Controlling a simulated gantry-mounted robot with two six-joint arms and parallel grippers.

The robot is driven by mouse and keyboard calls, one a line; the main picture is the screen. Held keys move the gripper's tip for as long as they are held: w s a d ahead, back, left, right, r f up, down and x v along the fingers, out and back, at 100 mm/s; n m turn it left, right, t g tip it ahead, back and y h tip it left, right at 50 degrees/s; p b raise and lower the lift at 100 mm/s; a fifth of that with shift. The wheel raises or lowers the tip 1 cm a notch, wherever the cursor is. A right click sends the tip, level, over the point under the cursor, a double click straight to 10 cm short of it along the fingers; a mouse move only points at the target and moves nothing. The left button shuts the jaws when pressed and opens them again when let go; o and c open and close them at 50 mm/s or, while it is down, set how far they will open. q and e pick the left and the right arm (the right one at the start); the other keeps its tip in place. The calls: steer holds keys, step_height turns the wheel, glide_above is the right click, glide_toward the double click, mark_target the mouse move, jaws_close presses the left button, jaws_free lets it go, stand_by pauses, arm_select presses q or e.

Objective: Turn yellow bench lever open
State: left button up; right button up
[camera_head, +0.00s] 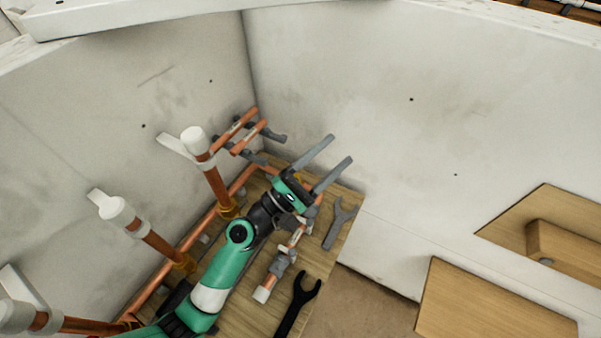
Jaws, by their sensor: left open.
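My left arm comes in from the lower left, and its gripper (340,149) is open and empty. The two grey fingers are spread and point up and right, over the far end of the wooden bench (348,213). A copper pipe piece with grey fittings (281,265) lies on the bench, just below my left wrist and partly covered by it. I cannot make out a yellow lever; my arm and gripper hide part of the bench. My right gripper is not in view.
A grey open-ended wrench (338,226) and a black one (298,303) lie on the bench. Upright copper pipes with white caps (193,139) stand along the left wall. Short copper pipes (240,131) sit in the corner. Wooden boards (490,305) are at lower right.

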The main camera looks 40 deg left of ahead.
arm_select(q)
steer(key=s+a+f+n+g+y, duration=0.1)
steer(key=s+a+f+n+y, duration=0.1)
steer(key=f+n, duration=0.2)
steer(key=s+a+f+n+g+y, duration=0.2)
steer(key=s+a+f+n, duration=0.1)
steer(key=f, duration=0.7)
steer(key=s+a+f+n+g+y+p, duration=0.1)
steer(key=s+a+f+n+y, duration=0.1)
steer(key=f+n, duration=0.4)
steer(key=shift+s+a+f+g+y, duration=0.3)
steer(key=shift+s+a+f+y, duration=0.1)
steer(key=shift+s+f, duration=0.4)
steer(key=w, duration=0.4)
steer(key=w+a+b, duration=0.1)
steer(key=w, duration=0.6)
steer(key=shift+w+a+r+b, duration=0.1)
steer(key=shift+w+a+b, duration=0.25)
steer(key=shift+w+b, duration=0.05)
jaws_close()
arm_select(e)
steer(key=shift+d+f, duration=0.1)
